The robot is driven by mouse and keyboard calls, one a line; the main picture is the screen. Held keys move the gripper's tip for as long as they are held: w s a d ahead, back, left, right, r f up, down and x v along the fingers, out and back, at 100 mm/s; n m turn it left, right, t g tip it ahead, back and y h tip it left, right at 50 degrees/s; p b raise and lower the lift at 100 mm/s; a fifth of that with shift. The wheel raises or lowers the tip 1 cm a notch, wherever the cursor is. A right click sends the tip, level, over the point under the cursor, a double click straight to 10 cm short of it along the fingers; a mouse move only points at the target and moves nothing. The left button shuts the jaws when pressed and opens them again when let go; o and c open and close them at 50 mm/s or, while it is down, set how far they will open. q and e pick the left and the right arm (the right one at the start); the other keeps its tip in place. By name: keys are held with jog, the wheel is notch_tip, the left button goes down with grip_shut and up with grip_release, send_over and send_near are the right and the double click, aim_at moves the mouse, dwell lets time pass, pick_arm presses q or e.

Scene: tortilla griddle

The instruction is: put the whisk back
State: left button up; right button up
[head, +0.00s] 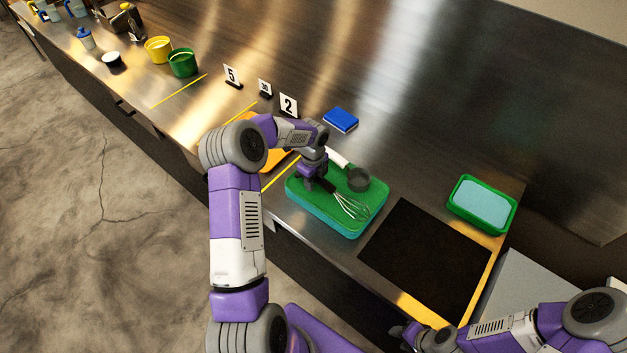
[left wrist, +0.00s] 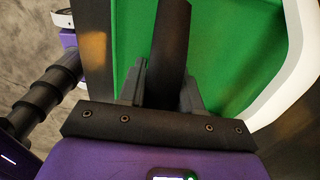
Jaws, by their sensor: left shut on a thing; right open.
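The whisk (head: 350,208) has a dark handle and pale wire loops. It is over the green tray (head: 308,204) at the middle of the counter, its wires pointing to the lower right. My left gripper (head: 312,184) is above the tray's left part, shut on the whisk's dark handle, which also shows between the fingers in the left wrist view (left wrist: 169,45). I cannot tell whether the whisk touches the tray. My right gripper (head: 412,336) is open and empty near the counter's front edge, below the black plate.
A dark scoop (head: 358,180) with a white handle lies on the tray behind the whisk. A black plate (head: 425,257) is to the right, then a green-rimmed container (head: 467,214). A blue block (head: 340,119) and number signs (head: 288,105) stand behind. An orange item (head: 278,159) is partly hidden by my left arm.

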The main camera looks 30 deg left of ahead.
pick_arm(q)
jog(key=shift+w+f, duration=0.1)
jog(key=shift+f, duration=0.15)
jog(key=shift+f, duration=0.1)
jog(key=o, duration=1)
jog(key=shift+c, duration=0.2)
jog(key=shift+r, duration=0.25)
notch_tip(320, 180, up, 12)
jog(key=shift+f, duration=0.1)
